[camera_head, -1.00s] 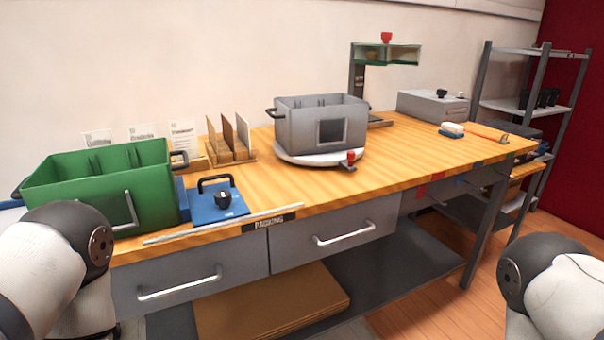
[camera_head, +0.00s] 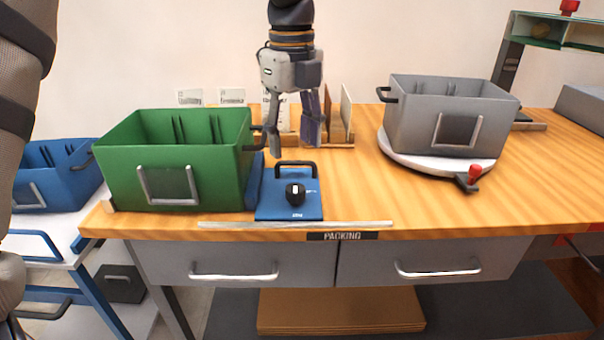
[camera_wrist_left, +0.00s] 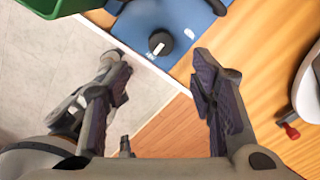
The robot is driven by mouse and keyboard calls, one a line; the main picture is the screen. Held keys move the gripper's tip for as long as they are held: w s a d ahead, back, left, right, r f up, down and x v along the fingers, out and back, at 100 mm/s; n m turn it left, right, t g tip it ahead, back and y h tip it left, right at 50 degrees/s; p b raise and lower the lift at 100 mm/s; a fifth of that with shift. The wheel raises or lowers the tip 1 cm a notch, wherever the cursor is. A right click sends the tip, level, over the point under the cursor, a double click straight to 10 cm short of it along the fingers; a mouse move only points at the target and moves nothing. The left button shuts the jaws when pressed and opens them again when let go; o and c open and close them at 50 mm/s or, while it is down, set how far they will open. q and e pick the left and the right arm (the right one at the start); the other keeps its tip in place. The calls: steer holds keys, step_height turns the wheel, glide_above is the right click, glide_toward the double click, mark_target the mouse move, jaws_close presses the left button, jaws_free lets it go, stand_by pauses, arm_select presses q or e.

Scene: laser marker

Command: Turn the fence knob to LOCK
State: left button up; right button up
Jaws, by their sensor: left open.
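The fence knob (camera_head: 295,194) is a round black knob with a white mark, on a blue plate (camera_head: 274,208) with a black handle at the table's front edge. In the left wrist view the knob (camera_wrist_left: 160,42) shows its white pointer, beyond my fingertips and between their lines. My left gripper (camera_head: 293,142) is open, empty and pointing down above and behind the plate in the head view, apart from the knob. Its two dark fingers (camera_wrist_left: 165,80) are spread wide in the wrist view. The LOCK lettering cannot be read.
A green bin (camera_head: 175,170) stands close left of the plate. A thin metal strip (camera_head: 290,224) lies along the front edge. Upright boards (camera_head: 347,112) stand behind. A grey bin (camera_head: 450,118) sits on a white turntable (camera_head: 400,160) to the right. The table between is clear.

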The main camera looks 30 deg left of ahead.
mark_target(295, 187)
arm_select(q)
step_height(295, 187, down, 10)
steer(key=shift+w+r, duration=0.1)
steer(key=shift+r, duration=0.1)
steer(key=c, duration=1.1)
